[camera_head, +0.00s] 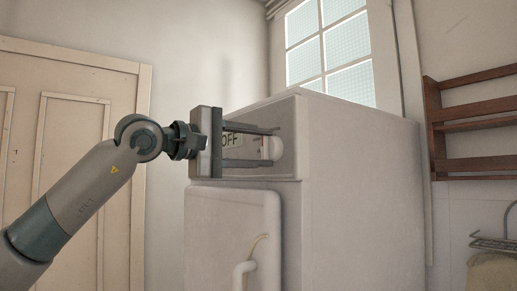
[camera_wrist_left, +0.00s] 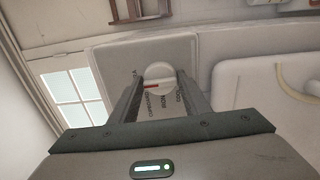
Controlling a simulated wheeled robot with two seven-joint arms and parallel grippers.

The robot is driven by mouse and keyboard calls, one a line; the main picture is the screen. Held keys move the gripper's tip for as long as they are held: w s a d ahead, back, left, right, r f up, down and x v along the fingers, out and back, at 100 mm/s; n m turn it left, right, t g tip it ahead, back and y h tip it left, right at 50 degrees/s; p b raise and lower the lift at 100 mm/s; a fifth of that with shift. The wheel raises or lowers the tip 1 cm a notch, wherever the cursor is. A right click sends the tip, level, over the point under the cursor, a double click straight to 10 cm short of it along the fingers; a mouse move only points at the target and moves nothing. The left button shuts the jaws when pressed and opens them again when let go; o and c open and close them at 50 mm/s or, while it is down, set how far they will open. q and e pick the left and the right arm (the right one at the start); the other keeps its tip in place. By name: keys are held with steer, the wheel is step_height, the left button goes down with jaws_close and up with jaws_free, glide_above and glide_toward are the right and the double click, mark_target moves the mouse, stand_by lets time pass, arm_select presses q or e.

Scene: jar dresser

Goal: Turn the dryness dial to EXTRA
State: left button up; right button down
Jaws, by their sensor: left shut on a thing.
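The white dryness dial (camera_head: 267,148) is on the front panel of the white dryer (camera_head: 355,170) in the head view. It shows larger in the left wrist view (camera_wrist_left: 158,72). Its red mark lies on the dial's left side in that view, beside the label that seems to read CUPBOARD. My left gripper (camera_head: 273,147) reaches the panel from the left and is shut on the dial, one finger on each side. My right gripper is out of view.
A display reading OFF (camera_head: 231,140) shows behind my left gripper's fingers. The dryer's door (camera_head: 220,225) with a curved handle (camera_head: 243,270) is below the panel. A wooden rack (camera_head: 480,125) hangs at the right, and a window (camera_head: 330,50) is behind.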

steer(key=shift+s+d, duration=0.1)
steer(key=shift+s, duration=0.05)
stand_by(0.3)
arm_select(q)
steer(key=o, duration=1)
steer(key=shift+o, duration=0.2)
steer(key=shift+s+a, duration=0.1)
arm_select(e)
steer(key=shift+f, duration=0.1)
arm_select(q)
steer(key=shift+s+a+b, duration=0.3)
steer(key=shift+a, duration=0.15)
steer(key=b+v, duration=0.5)
steer(key=v, duration=1.1)
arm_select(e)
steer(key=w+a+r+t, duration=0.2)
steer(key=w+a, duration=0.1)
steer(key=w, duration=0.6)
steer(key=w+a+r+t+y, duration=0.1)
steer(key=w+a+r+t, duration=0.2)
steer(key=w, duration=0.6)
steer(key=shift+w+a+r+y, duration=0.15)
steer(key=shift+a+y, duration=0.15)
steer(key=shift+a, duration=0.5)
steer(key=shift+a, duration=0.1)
